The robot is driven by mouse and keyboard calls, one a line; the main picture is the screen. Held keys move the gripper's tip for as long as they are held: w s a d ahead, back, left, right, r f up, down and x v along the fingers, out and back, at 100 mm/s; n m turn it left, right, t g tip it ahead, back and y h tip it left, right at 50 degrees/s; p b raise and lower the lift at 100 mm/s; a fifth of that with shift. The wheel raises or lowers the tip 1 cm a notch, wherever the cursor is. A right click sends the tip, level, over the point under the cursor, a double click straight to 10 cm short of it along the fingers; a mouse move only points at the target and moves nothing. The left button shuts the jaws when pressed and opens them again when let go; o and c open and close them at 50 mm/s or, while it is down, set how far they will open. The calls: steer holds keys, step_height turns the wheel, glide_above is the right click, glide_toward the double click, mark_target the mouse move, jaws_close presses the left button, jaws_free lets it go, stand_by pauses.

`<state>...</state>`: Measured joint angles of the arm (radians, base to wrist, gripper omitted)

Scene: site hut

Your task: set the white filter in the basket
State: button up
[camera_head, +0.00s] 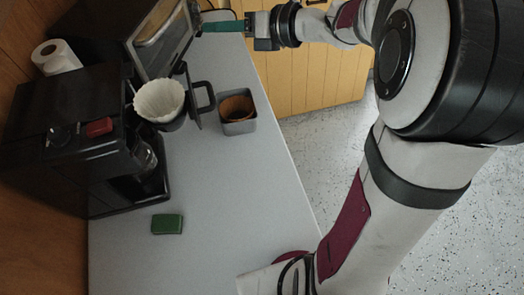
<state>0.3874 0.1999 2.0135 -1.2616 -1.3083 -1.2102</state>
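The white filter (159,99) is a fluted paper cup, open side up. It sits in the mouth of the black basket (172,124), whose dark wall shows below it. The basket is out at the front of the black coffee machine (70,140). A black loop handle (204,97) stands to the right of the basket. My gripper (205,24) is at the top, in front of the oven-like box and apart from the filter. A teal finger shows side-on; the gap between the fingers is not clear. I see nothing held.
A grey box (240,127) with brown filters (236,107) stands right of the basket. A dark oven-like box (160,38) and a paper roll (56,57) are at the upper left. A green sponge (167,224) lies on the counter (230,205), which is mostly clear lower down.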

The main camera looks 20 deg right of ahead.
steer(key=w+d+r+m+t+h, duration=0.15)
steer(key=d+m+h, duration=0.3)
steer(key=m, duration=0.45)
steer(key=d+r+m+t+h, duration=0.1)
steer(key=d+m+t+h, duration=0.25)
steer(key=m+h, duration=0.45)
steer(key=s+d+f+m+g+h, duration=0.1)
steer(key=s+d+f+m+g, duration=0.3)
steer(key=s+m, duration=0.5)
steer(key=s+a+f+m+g+y, duration=0.1)
steer(key=s+a+f+m+g, duration=0.2)
steer(key=s+m, duration=0.3)
steer(key=s+a+f+m+g+y, duration=0.2)
steer(key=s+a+f+m+g, duration=0.1)
steer(key=s, duration=0.7)
steer(key=s+a+f+m+g+y, duration=0.1)
steer(key=s+a+f+m+g, duration=0.3)
steer(key=s+a+m, duration=0.2)
steer(key=s+m, duration=0.2)
steer(key=m, duration=0.1)
steer(key=shift+s+m+g, duration=0.3)
steer(key=shift+s+g, duration=0.05)
steer(key=shift+g, duration=0.05)
steer(key=shift+f+y, duration=0.1)
steer(key=shift+y, duration=0.15)
